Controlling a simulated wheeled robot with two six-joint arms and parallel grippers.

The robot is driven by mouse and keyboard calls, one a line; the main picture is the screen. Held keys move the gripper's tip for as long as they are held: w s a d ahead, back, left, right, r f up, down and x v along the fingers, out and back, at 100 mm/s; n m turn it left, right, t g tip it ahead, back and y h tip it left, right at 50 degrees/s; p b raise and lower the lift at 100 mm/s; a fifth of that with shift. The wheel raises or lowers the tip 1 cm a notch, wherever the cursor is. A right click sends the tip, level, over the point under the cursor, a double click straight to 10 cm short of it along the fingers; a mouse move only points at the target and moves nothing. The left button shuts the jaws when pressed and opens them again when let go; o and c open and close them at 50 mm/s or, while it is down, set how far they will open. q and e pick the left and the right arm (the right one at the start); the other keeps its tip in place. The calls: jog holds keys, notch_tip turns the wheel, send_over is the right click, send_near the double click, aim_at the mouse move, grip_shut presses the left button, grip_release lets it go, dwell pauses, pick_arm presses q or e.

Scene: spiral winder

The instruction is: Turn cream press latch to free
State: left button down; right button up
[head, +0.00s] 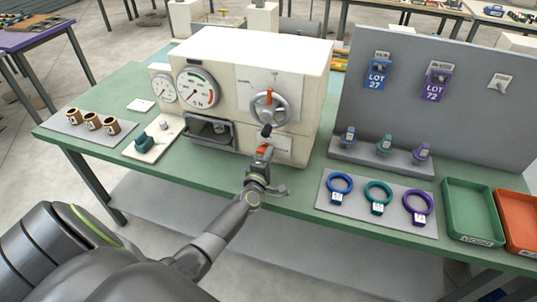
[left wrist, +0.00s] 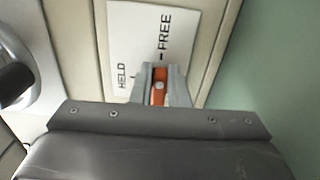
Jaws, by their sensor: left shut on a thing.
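The cream press (head: 255,60) stands on the green bench. Its latch is orange (head: 261,149), low on the front; the latch (left wrist: 158,76) also shows in the left wrist view. My left gripper (head: 264,154) is shut on the orange latch, with a grey finger on each side in the left wrist view (left wrist: 160,92). A white label (left wrist: 150,35) behind the latch reads HELD at lower left and FREE at upper right. The fingers hide much of the latch, so I cannot tell exactly which mark it points to. My right gripper is not in view.
A handwheel (head: 268,106) with a red part and a dark knob sits just above the latch. An open press bay (head: 210,132) is to the left. Coloured rings lie on a grey mat (head: 345,218) to the right, beside green (head: 470,210) and orange trays.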

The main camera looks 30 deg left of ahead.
pick_arm(q)
jog(key=shift+f+m, duration=0.15)
jog(key=shift+m, duration=0.15)
jog(key=c, duration=1.4)
grip_release()
jog(key=v, duration=0.6)
jog(key=shift+s+d+p, duration=0.1)
jog(key=shift+s+p, duration=0.15)
jog(key=shift+p, duration=0.15)
jog(key=b+v, duration=0.1)
jog(key=v, duration=1)
jog(key=shift+b, duration=0.35)
jog(key=shift+w, duration=0.1)
